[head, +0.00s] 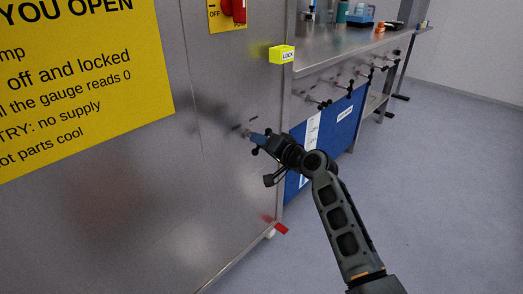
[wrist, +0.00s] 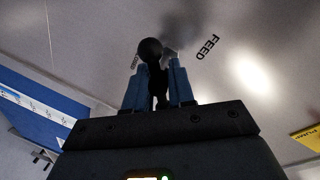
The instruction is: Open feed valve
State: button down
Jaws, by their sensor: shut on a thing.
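The feed valve's black handle (wrist: 150,50), with a round knob at its end, stands on the grey metal panel beside the printed word FEED (wrist: 208,47) in the wrist view. My gripper (wrist: 158,72) has its two blue fingers closed around the handle, with the knob showing past the fingertips. In the head view my gripper (head: 257,138) is against the panel's right part, near its edge. The valve itself is mostly hidden there by my fingers and wrist. I cannot tell the valve's exact setting.
A yellow LOCK box (head: 282,54) and a red switch (head: 239,11) are above on the panel. A red tab (head: 281,229) sticks out low at the edge. A bench (head: 345,45) with several black-ended handles stands behind right. The floor (head: 450,180) at right is clear.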

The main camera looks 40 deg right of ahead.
jog(key=n+b, duration=0.2)
jog(key=f+n+b, duration=0.1)
jog(key=b, duration=0.2)
jog(key=n+h+b, duration=0.1)
jog(key=n+b, duration=0.1)
jog(key=shift+s+d+f+n+t+b, duration=0.2)
jog(key=shift+f+n+t+b, duration=0.1)
jog(key=shift+t+b, duration=0.1)
jog(key=n+b, duration=0.2)
jog(key=b, duration=0.1)
jog(key=shift+d+r+n+h, duration=0.1)
jog(key=shift+r+n+h, duration=0.05)
jog(key=shift+n+h, duration=0.15)
jog(key=shift+r+n+t+b, duration=0.15)
jog(key=shift+n+t+b, duration=0.15)
jog(key=shift+n+b, duration=0.35)
jog(key=shift+r+b, duration=0.1)
jog(key=shift+b, duration=0.2)
jog(key=shift+d+r, duration=0.1)
jog(key=c, duration=1.2)
grip_release()
jog(key=shift+c, duration=0.2)
jog(key=shift+w+a+r, duration=0.1)
jog(key=shift+a+r, duration=0.05)
jog(key=shift+a, duration=0.1)
